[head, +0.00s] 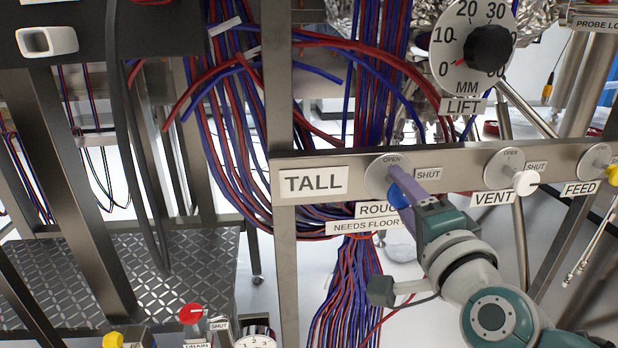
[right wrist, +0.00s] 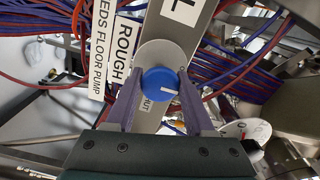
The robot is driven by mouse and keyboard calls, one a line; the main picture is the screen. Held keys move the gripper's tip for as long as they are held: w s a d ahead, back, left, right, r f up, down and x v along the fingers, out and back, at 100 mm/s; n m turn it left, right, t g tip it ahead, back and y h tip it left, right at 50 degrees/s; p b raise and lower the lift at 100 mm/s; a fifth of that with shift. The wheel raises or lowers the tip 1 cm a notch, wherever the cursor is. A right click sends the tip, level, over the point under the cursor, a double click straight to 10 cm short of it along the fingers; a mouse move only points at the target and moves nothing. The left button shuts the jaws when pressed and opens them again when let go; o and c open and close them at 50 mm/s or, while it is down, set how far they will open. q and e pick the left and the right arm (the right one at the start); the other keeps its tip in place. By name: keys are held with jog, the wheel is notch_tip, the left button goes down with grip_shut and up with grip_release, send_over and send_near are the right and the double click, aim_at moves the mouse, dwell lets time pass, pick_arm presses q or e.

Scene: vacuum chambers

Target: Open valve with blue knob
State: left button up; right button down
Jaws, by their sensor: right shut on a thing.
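The valve with the blue knob (head: 397,194) is on the metal panel bar, above a label reading ROUGH (head: 377,209). Its round grey plate is marked OPEN at the top and SHUT at the right. My right gripper (head: 403,186) reaches up from the lower right, its purple fingers covering part of the knob. In the right wrist view the blue knob (right wrist: 159,84) sits between the two fingers of the gripper (right wrist: 161,80), which is shut on it. A white mark on the knob points right in that view. My left gripper is not in view.
The VENT valve with a white knob (head: 526,183) and the FEED valve with a yellow knob (head: 613,174) are to the right on the same bar. The LIFT dial (head: 465,48) is above. Red and blue cable bundles (head: 345,290) hang behind the bar.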

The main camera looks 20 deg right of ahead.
jog(key=shift+c, duration=1.3)
grip_release()
jog(key=p+v, duration=0.1)
jog(key=v, duration=0.9)
jog(key=shift+p, duration=0.4)
jog(key=shift+d, duration=0.1)
